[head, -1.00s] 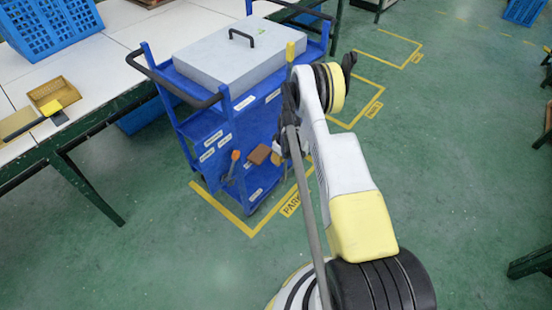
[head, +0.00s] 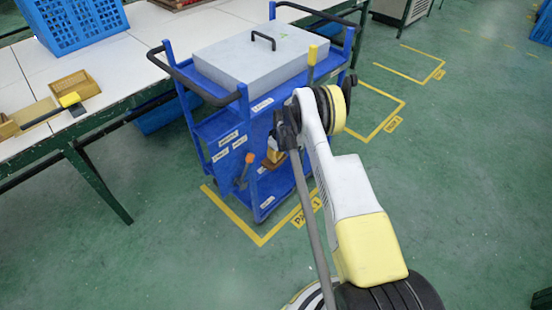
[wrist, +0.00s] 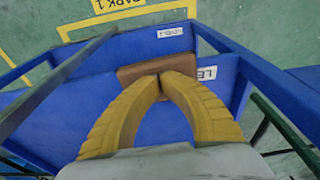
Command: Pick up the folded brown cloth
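The folded brown cloth (wrist: 129,73) is a flat brown piece on the blue cart, at a shelf edge in the wrist view. In the head view only a small part of the cloth (head: 266,165) shows below my fingers. My gripper (wrist: 160,77) has two curved yellow fingers with their tips close together over the middle of the cloth. The fingers look shut on it, though the exact pinch is hard to see. In the head view my gripper (head: 274,157) is at the cart's near side, level with the cloth.
The blue cart (head: 213,127) has side posts and rails near my gripper, and a grey lidded box (head: 246,62) on top. An orange-tipped tool (head: 247,165) stands just left of the gripper. A white table (head: 120,55) is at left. Green floor is free in front.

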